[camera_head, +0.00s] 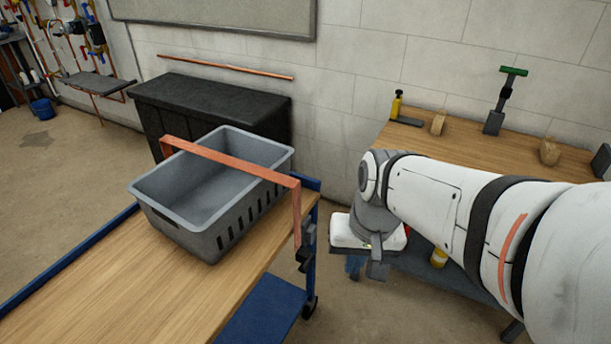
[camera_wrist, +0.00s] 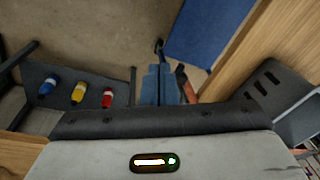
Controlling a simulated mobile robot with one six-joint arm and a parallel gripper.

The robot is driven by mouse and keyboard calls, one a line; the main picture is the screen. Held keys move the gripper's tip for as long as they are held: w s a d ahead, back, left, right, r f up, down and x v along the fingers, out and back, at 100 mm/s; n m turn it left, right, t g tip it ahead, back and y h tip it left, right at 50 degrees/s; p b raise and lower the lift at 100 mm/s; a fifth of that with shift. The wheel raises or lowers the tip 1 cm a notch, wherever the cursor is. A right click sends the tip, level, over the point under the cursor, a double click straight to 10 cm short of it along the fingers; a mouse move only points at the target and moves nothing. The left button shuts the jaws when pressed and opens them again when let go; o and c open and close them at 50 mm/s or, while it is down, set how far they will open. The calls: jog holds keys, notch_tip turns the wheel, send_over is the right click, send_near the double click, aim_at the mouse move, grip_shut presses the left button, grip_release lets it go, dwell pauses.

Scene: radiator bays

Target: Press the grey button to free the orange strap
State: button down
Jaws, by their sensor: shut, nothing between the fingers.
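The orange strap (camera_head: 235,162) arches over a grey crate (camera_head: 215,240) on a wooden-topped trolley. Its right end runs down to a dark buckle (camera_head: 305,258) at the trolley's right edge. In the wrist view, the strap end (camera_wrist: 191,94) and dark buckle (camera_wrist: 182,76) show just right of my fingers. I cannot clearly make out the grey button on the buckle. My gripper (camera_head: 377,270) is to the right of the buckle in the head view, apart from it. In the wrist view, its fingertips (camera_wrist: 160,68) are shut together and empty.
Blue, yellow (camera_wrist: 78,92) and red bottles stand on a dark shelf left in the wrist view. A wooden bench (camera_head: 450,150) with tools stands right, a black cabinet (camera_head: 150,120) behind the crate. Floor shows between trolley and bench.

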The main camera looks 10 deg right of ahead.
aim_at(314, 235)
jog(key=w+a+f+m+g+y+b, duration=0.1)
jog(key=w+f+m+y+b, duration=0.4)
jog(key=f, duration=0.3)
jog(key=w+f+m+g+y+b, duration=0.1)
jog(key=w+f+m+y+b, duration=0.25)
jog(key=f+m+b, duration=0.35)
jog(key=w+d+f+m+t+y+b, duration=0.5)
jog(key=w+d+f+m+t+b, duration=0.3)
jog(key=w+d+f+m+t, duration=0.3)
jog(key=shift+w+d+f+m, duration=0.2)
jog(key=shift+d+f+m, duration=0.1)
jog(key=shift+d+f, duration=0.7)
jog(key=shift+d+r, duration=0.1)
jog(key=shift+r, duration=0.05)
jog(key=b+x, duration=0.3)
jog(key=x, duration=1.1)
jog(key=shift+r, duration=0.15)
